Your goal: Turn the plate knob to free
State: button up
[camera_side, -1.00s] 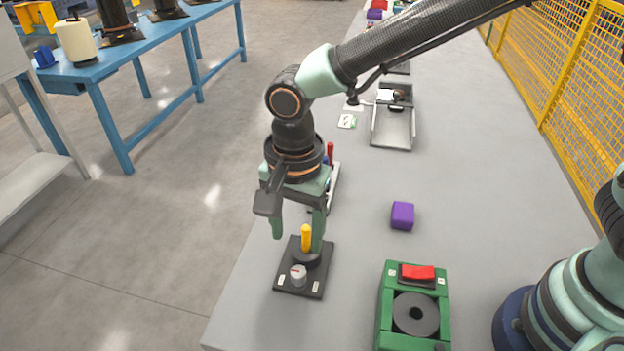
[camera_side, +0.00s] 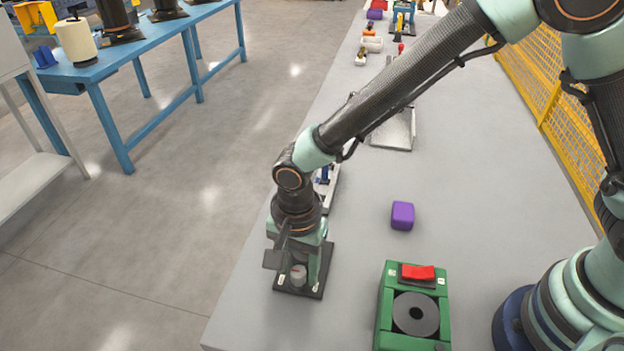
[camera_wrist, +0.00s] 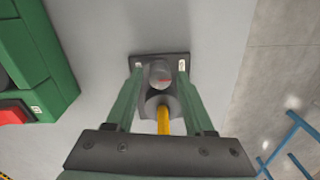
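The plate knob (camera_side: 298,279) is a small light grey cylinder on a dark plate (camera_side: 312,292) near the table's left edge. In the wrist view, the knob (camera_wrist: 160,70) has a red mark, and a white label lies on the plate to each side. A round dark base with a yellow lever (camera_wrist: 163,120) sits behind it on the same plate; my gripper hides this lever in the side view. My gripper (camera_side: 303,272) points down over the plate, fingers apart. In the wrist view, the fingers (camera_wrist: 160,80) straddle the knob and base with space visible either side of the knob.
A green box (camera_side: 384,310) with a red rocker switch (camera_side: 418,272) and a dark ring stands to the right. A purple block (camera_side: 402,215) lies behind it. A metal tray (camera_side: 398,130) is farther back. The table between is clear.

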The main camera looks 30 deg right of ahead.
grip_shut()
jog(key=shift+n, duration=0.3)
jog(key=n, duration=1.1)
jog(key=shift+d+n, duration=0.1)
jog(key=shift+n, duration=1.7)
jog(key=shift+w, duration=0.1)
